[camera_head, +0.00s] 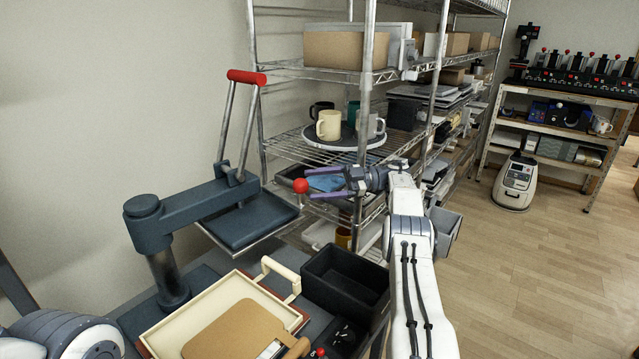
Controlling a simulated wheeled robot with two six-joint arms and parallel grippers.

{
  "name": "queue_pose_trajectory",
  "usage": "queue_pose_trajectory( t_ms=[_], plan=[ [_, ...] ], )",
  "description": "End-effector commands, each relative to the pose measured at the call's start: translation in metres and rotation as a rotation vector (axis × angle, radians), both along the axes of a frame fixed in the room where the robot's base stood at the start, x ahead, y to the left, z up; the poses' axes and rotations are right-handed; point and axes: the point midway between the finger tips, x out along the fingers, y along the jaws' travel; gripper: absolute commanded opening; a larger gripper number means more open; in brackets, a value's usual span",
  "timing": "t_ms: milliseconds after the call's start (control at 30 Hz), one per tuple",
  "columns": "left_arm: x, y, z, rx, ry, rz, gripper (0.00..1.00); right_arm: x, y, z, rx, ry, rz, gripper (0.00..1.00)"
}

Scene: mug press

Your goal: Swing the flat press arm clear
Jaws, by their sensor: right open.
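The flat press is dark blue-grey. Its swing arm (185,208) reaches right from an upright post (165,270) to a flat upper plate (248,222). A tall lever with a red grip (246,77) stands above the plate. A red ball knob (301,186) is just right of the plate; what it is fixed to is hidden. My right gripper (314,184) points left with open fingers above and below the right side of the knob. I cannot tell whether they touch it. The left gripper is out of view; part of my left arm shows at bottom left.
A cream tray (205,300) with a brown board (235,335) lies below the swing arm. A black bin (345,280) stands right of it. A wire shelf (365,75) with mugs on a round tray (318,139) rises behind. Open floor lies right.

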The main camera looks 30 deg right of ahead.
Motion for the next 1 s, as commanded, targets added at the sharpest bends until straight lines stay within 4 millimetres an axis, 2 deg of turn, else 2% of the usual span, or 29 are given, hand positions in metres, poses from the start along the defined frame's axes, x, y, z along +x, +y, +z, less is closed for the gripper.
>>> queue_pose_trajectory(
  t_ms=[433, 467, 600, 667, 1000],
  plan=[
    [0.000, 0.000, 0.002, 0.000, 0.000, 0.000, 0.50, -0.003, -0.004, -0.001, 0.000, 0.001, 0.000, 0.82],
    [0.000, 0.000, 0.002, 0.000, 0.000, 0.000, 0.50, -0.003, -0.004, -0.001, 0.000, 0.000, 0.000, 0.78],
    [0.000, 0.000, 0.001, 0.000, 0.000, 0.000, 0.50, -0.002, -0.006, -0.001, 0.019, 0.020, -0.010, 0.24],
    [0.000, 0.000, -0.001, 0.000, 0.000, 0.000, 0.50, -0.001, -0.009, -0.003, 0.046, 0.049, -0.024, 0.02],
    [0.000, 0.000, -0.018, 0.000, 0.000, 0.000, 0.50, 0.007, -0.035, -0.026, 0.399, 0.435, -0.192, 0.00]
  ],
)
